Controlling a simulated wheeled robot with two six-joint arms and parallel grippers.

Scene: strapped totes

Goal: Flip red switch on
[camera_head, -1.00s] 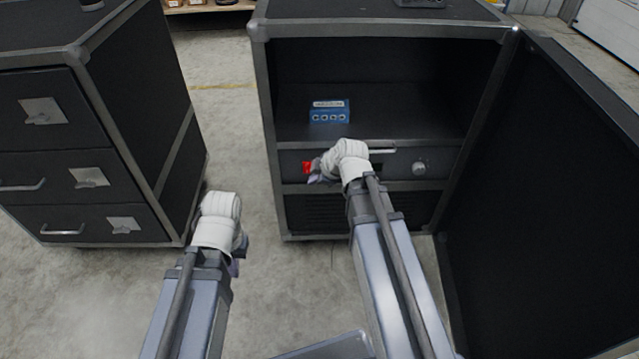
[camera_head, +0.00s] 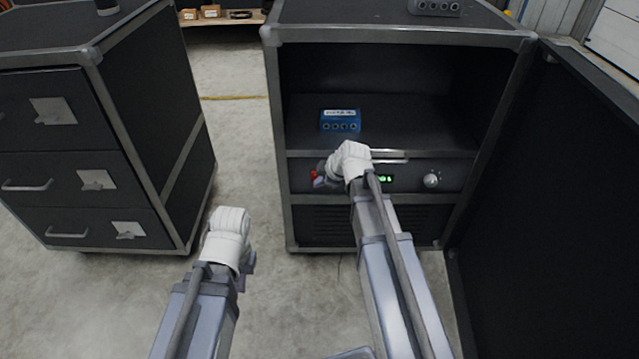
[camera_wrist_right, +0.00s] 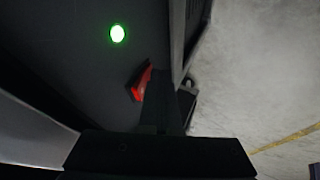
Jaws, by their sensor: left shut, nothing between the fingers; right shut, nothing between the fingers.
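The red switch (camera_head: 313,174) is at the left end of the drawer-like panel (camera_head: 405,178) inside the open black cabinet. It also shows in the right wrist view (camera_wrist_right: 140,86), right beside the dark fingers, which partly cover it. My right gripper (camera_head: 319,182) is shut and empty at the switch; whether it touches cannot be told. A round green light (camera_wrist_right: 117,33) glows on the panel in the wrist view, and a green display (camera_head: 386,179) is lit in the head view. My left gripper (camera_head: 246,272) is shut and empty, low over the floor.
A blue box (camera_head: 340,121) stands on the cabinet shelf above the panel. A knob (camera_head: 432,180) is at the panel's right. The open door (camera_head: 550,200) stands at the right. A drawer cabinet (camera_head: 75,130) is at the left, with clear floor between.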

